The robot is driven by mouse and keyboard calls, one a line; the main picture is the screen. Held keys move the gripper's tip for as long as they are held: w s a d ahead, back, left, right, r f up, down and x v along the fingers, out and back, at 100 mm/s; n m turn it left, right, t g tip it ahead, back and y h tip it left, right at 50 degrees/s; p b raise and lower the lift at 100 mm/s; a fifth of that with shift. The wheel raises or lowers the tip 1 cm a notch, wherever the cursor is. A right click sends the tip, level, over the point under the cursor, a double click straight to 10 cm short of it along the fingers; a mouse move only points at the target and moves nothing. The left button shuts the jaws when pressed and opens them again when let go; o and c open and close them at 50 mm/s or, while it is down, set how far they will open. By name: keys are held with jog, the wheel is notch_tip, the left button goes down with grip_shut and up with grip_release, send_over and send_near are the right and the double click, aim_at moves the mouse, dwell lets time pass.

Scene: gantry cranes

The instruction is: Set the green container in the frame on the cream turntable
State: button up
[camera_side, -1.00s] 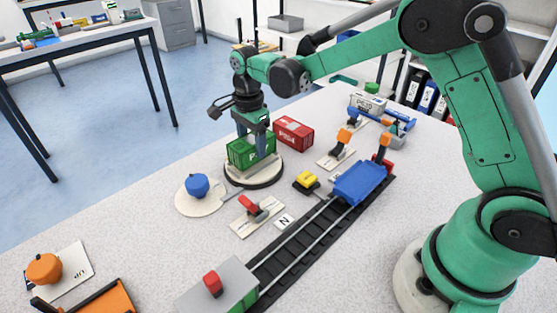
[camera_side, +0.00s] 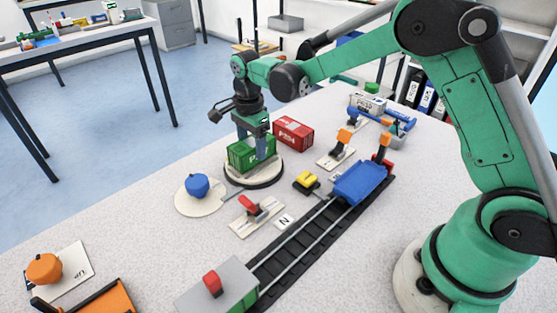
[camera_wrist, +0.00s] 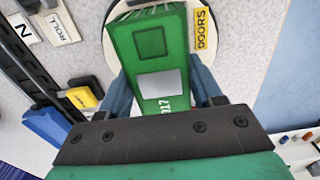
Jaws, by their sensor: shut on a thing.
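The green container (camera_side: 240,156) is upright over the cream turntable (camera_side: 277,172), which has a dark base ring. My gripper (camera_side: 253,144) comes down from above and is shut on the container, one finger on each long side. In the wrist view the green container (camera_wrist: 150,42) lies between the two fingers, with the cream turntable (camera_wrist: 207,52) behind it. The frame on the turntable is hidden by the container and fingers. I cannot tell whether the container's underside touches the turntable.
A red container (camera_side: 293,132) stands close behind the turntable. A blue knob (camera_side: 197,185) on a cream disc is at its front left. A yellow button (camera_side: 306,180), a red lever (camera_side: 248,204) and a blue wagon (camera_side: 360,184) on the track stand to the right and front.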

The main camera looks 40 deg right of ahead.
jog(key=shift+f, duration=0.4)
dwell(0.3)
jog(key=o, duration=1.3)
jog(key=shift+r, duration=3.5)
